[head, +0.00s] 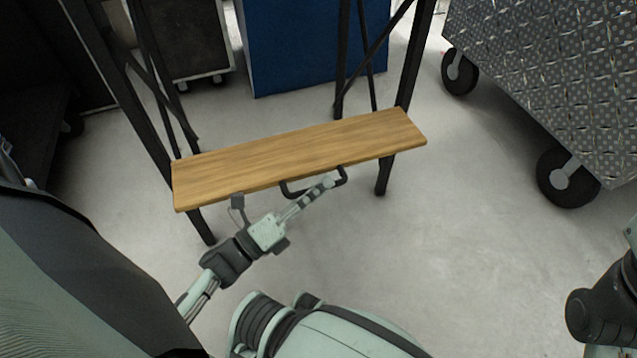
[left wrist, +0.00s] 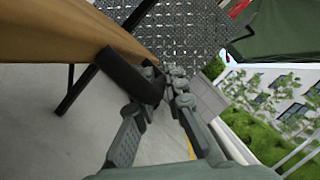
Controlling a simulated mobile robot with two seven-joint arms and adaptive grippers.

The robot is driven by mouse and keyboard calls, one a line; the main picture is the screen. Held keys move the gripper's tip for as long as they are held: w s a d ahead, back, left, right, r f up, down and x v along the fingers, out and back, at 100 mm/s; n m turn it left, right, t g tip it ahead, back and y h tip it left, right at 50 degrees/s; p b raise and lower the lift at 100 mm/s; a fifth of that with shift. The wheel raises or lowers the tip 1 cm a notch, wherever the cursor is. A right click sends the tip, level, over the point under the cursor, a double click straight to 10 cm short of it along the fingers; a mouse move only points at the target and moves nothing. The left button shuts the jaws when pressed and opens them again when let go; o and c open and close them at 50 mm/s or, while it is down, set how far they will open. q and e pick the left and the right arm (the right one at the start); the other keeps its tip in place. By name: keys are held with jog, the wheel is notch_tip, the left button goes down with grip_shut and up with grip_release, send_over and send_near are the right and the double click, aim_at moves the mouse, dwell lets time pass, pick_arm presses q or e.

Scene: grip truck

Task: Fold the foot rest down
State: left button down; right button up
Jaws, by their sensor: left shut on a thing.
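The foot rest (head: 300,148) is a light wooden board between the dark metal legs of a frame, its broad face showing and appearing roughly level. A black handle (head: 290,192) sits on its near edge. My left gripper (head: 328,183) is shut on this handle near its right end. In the left wrist view, the board (left wrist: 70,30) is at upper left, and the black handle (left wrist: 128,75) runs to between the fingers (left wrist: 163,88). My right gripper is outside both views; only part of my right arm shows at the right edge.
A diamond-plate metal cart (head: 560,85) on black wheels stands at right. A blue panel (head: 300,50) and a dark wheeled case (head: 185,35) stand behind the frame. Black diagonal braces (head: 155,85) join the legs. The grey floor (head: 460,250) is clear to the right of the foot rest.

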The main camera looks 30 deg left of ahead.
pick_arm(q)
jog(key=shift+a+f, duration=0.1)
jog(key=shift+f, duration=0.35)
jog(key=c, duration=1.8)
grip_release()
jog(key=shift+c, duration=0.2)
jog(key=v, duration=1.2)
